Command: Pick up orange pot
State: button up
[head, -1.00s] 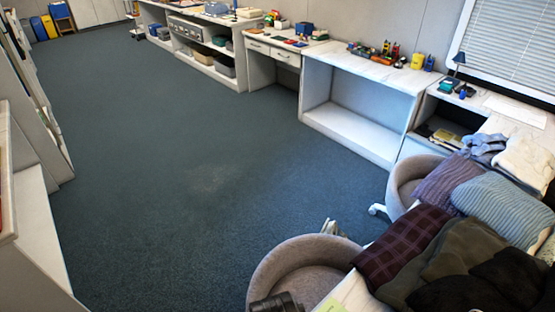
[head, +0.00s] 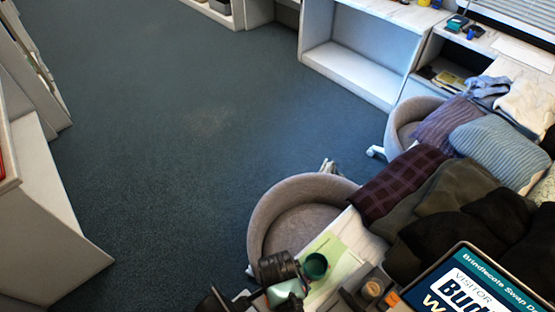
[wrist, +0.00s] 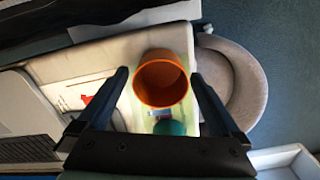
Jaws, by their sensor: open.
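The orange pot (wrist: 162,80) stands with its open round mouth toward the camera in the wrist view. My gripper (wrist: 160,75) is open, with one dark finger on each side of the pot in the picture. I cannot tell how far the fingertips are from the pot in depth. I cannot make out the pot in the head view, where dark parts of my arm cover some of the desk.
A green cup (head: 315,265) stands close by on a pale green sheet (head: 343,252). A rounded chair (head: 290,200) is against the desk. Folded clothes (head: 455,190) and a screen (head: 480,285) lie to the right. Open carpet (head: 190,170) is at left.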

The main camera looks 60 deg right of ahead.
jog(key=shift+f, duration=0.15)
jog(key=c, duration=1.2)
